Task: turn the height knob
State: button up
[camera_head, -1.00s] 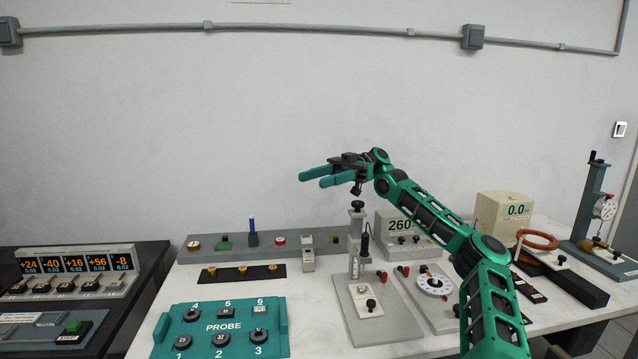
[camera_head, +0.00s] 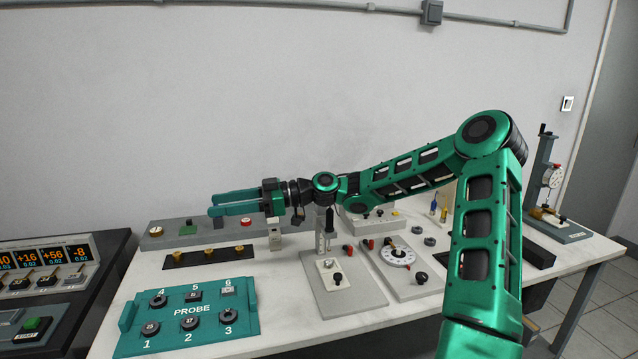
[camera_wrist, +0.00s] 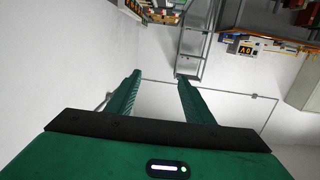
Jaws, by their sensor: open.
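My gripper (camera_head: 211,205) is open and empty. Its two green fingers point left, above the back of the bench, and show apart in the wrist view (camera_wrist: 158,77) with only wall and room beyond. A grey stand (camera_head: 345,302) with an upright post (camera_head: 325,242) stands below and to the right of the fingers. I cannot read which knob is labelled for height.
A teal PROBE tray (camera_head: 183,335) with numbered places lies at the front left. A dial plate (camera_head: 398,252) stands right of the stand. A dark display console (camera_head: 45,265) is at far left, and a gauge stand (camera_head: 549,190) at far right. The white bench front is clear.

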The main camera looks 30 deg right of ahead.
jog(key=s+d+m+t+h, duration=0.4)
jog(key=d+m+t+h, duration=0.3)
jog(key=d, duration=0.8)
jog(key=s+d+m+t+h, duration=0.3)
jog(key=d+m+t+h, duration=0.3)
jog(key=d+h, duration=0.65)
jog(key=w+y, duration=0.1)
jog(key=w, duration=0.2)
jog(key=w+d+y, duration=0.1)
jog(key=w, duration=0.2)
jog(key=w+d+m+y, duration=0.1)
jog(key=w, duration=0.3)
jog(key=shift+d+f+g, duration=0.1)
jog(key=shift+f+g, duration=0.15)
jog(key=shift+g, duration=0.15)
jog(key=c, duration=1)
